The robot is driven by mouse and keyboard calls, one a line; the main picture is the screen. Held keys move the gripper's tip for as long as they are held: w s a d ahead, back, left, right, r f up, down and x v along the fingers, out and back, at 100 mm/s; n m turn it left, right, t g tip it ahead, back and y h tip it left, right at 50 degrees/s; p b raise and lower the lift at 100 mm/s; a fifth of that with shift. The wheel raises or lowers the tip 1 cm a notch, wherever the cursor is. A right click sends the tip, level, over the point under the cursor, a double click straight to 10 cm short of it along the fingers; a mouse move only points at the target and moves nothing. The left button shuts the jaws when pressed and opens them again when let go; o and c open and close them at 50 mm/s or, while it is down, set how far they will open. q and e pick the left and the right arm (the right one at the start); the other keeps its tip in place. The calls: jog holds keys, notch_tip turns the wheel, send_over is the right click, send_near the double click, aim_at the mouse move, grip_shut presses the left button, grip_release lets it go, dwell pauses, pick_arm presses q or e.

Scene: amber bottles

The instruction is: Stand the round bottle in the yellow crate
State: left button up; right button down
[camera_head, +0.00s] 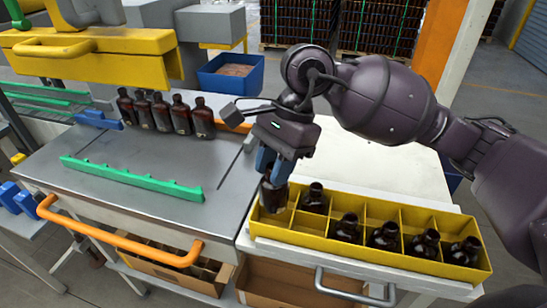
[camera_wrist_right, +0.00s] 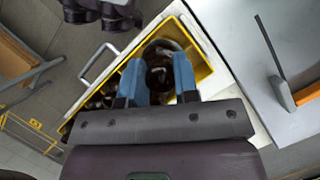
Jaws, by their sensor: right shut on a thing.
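My right gripper (camera_head: 272,165) points down at the left end of the yellow crate (camera_head: 370,264). Its blue fingers are shut on a dark amber round bottle (camera_head: 272,194), held upright. The bottle is over or inside the crate's left-end compartment; I cannot tell whether its base touches the crate floor. In the right wrist view the bottle (camera_wrist_right: 160,66) shows from above between both fingers (camera_wrist_right: 160,82), with the yellow crate (camera_wrist_right: 201,72) around it. Several dark bottles (camera_head: 384,236) stand in other compartments, mostly in the front row. My left gripper is not in view.
Several amber bottles (camera_head: 203,118) stand in a row at the back of the grey bench (camera_head: 130,155). A green rail (camera_head: 130,179) lies in front of them. A blue bin (camera_head: 231,77) is behind. Cardboard boxes (camera_head: 285,282) sit below the tables. Some back-row crate compartments are empty.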

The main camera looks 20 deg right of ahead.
aim_at(273, 193)
jog(key=shift+f+b, duration=0.3)
jog(key=shift+f, duration=0.5)
notch_tip(273, 193, down, 3)
jog(key=shift+r+b, duration=0.15)
jog(key=shift+b, duration=1.1)
jog(key=shift+f+b, duration=0.75)
jog(key=shift+f, duration=0.05)
pick_arm(q)
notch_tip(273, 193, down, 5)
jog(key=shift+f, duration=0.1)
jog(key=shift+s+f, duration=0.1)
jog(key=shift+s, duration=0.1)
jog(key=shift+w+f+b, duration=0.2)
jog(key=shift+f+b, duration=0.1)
jog(key=shift+b, duration=0.1)
pick_arm(e)
jog(key=shift+f, duration=0.4)
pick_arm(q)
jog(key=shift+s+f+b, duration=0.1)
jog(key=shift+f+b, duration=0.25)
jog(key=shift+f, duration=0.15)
pick_arm(e)
jog(key=shift+f, duration=0.45)
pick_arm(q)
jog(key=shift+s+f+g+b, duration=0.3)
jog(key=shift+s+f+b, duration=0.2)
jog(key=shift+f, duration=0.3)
pick_arm(e)
jog(key=shift+f, duration=0.6)
